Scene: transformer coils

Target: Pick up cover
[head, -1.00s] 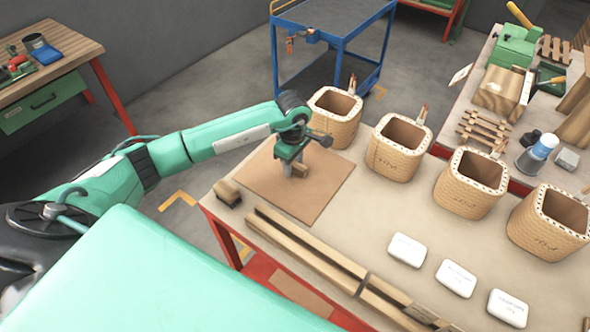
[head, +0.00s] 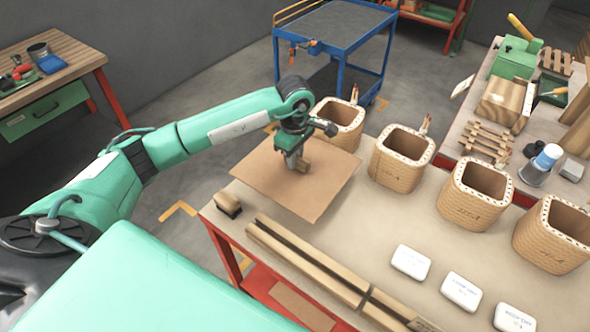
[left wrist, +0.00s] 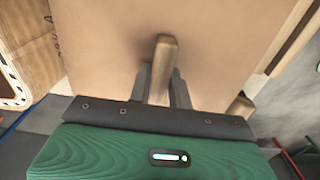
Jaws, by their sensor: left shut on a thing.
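The cover is a flat brown square board (head: 300,200) with a small wooden handle (head: 303,165) on it. In the head view it is lifted over the far left part of the workbench, a little tilted. My left gripper (head: 294,158) is shut on the handle from above. In the left wrist view the handle (left wrist: 161,70) stands between the two dark fingers (left wrist: 160,85), and the board (left wrist: 205,35) fills most of the picture behind it. My right gripper is not in view.
Several woven coils with open tops stand along the workbench's far side; the nearest to the cover is this coil (head: 340,122). A wooden block (head: 228,205), long wooden bars (head: 300,258) and white boxes (head: 411,262) lie in front. A blue cart (head: 335,45) stands behind.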

